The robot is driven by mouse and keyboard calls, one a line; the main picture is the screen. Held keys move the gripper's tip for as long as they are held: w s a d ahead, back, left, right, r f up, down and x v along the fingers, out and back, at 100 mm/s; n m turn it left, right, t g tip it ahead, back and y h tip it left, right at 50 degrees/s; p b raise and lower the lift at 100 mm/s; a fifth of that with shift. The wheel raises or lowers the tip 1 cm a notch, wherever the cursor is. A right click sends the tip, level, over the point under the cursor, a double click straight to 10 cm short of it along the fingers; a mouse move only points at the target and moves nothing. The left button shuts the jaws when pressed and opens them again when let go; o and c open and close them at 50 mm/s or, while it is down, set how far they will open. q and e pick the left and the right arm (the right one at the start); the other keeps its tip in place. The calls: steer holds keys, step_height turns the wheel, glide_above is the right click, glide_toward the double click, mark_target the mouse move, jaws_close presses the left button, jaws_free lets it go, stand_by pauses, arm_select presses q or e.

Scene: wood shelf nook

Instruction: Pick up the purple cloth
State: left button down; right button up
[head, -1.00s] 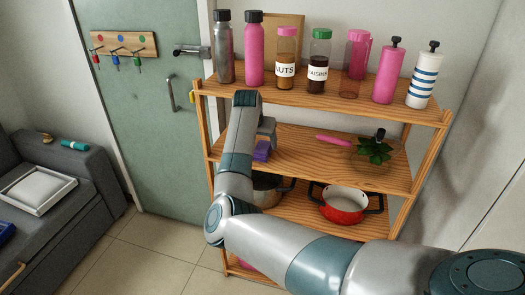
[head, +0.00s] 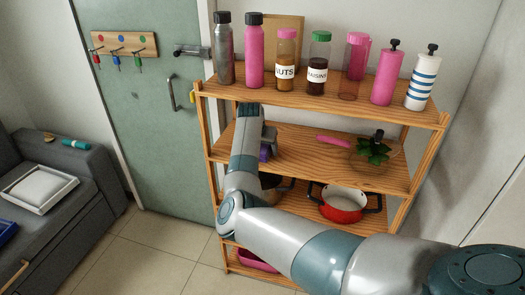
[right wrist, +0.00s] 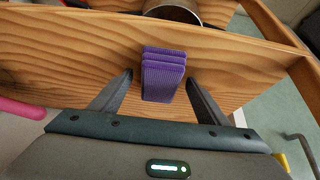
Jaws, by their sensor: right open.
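The purple cloth (right wrist: 162,76) lies folded on the wooden middle shelf (head: 310,160). In the right wrist view it sits between the two spread fingers of my right gripper (right wrist: 158,84), with a gap on each side. My right gripper is open and empty. My left gripper is not in view.
Several bottles line the top shelf. A red pot (head: 343,203) and a metal pot (head: 272,186) are below. A green door (head: 150,130) is at the left.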

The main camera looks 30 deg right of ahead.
steer(key=c, duration=1.2)
steer(key=shift+r, duration=0.1)
